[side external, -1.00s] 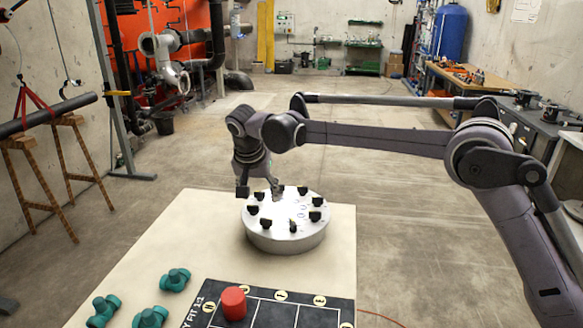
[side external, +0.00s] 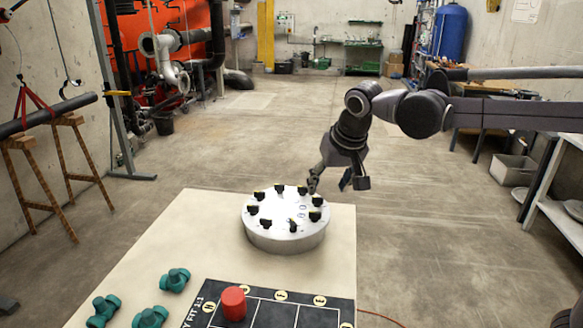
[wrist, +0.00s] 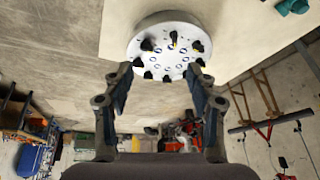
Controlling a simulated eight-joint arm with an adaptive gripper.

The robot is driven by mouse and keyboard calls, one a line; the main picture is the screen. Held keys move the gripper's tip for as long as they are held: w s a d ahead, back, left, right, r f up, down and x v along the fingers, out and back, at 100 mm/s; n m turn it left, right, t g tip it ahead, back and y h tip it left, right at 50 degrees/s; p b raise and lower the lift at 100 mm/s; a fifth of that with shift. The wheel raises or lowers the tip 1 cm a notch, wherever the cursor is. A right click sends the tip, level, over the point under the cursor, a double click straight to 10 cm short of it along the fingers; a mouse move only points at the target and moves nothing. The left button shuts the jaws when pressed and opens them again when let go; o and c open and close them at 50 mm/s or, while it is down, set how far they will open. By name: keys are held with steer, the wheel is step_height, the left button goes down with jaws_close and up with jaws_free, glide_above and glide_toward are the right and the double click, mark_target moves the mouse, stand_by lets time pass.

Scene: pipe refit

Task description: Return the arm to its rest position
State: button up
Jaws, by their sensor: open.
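The silver round disc (side external: 286,240) sits on the pale table (side external: 200,225) and carries a ring of several black knobs. The disc (wrist: 150,25) is ahead of the fingertips in the wrist view, apart from them.
Several green pipe fittings (side external: 174,280) lie at the table's left front. A red cylinder (side external: 233,303) stands on a black marked board (side external: 270,312). A trestle with a pipe (side external: 45,115) stands at left. Open floor (side external: 430,230) lies right of the table.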

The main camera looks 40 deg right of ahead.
steer(key=s+d+f+n+t, duration=0.1)
steer(key=s+d+f+n, duration=0.1)
steer(key=s, duration=0.6)
steer(key=s+d+f+n+t+y, duration=0.1)
steer(key=s+d+f+n, duration=0.1)
steer(key=s+f, duration=0.3)
steer(key=s, duration=0.4)
steer(key=shift+s+d+f, duration=0.2)
steer(key=shift+d+f, duration=0.1)
stand_by(0.3)
